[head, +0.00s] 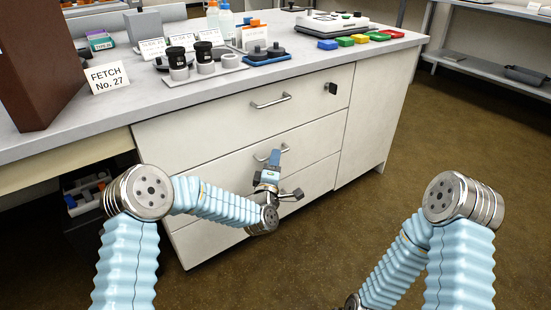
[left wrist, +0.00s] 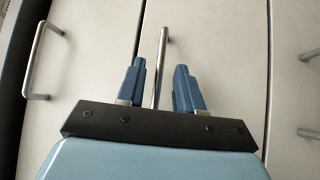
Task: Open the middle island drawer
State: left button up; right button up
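The middle island drawer (head: 310,141) is the pale front between two other drawer fronts, and it looks closed. Its metal bar handle (head: 259,157) is partly hidden behind my left gripper (head: 273,162), which is right in front of it. In the left wrist view, the fingers of my left gripper (left wrist: 159,88) are apart, and the handle (left wrist: 164,60) shows in the gap between them, nearer the left finger. I see no clear contact between fingers and bar. My right arm reaches down at the lower right of the head view, and its gripper is out of view.
The top drawer handle (head: 270,101) is above, and a dark lock-like piece (head: 332,88) is on the front at its right. The countertop (head: 200,93) holds dark-capped jars, cards, colored trays and a white device. The brown floor (head: 330,240) before the drawers is clear.

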pick_arm(q)
jog(key=shift+x, duration=0.85)
grip_shut()
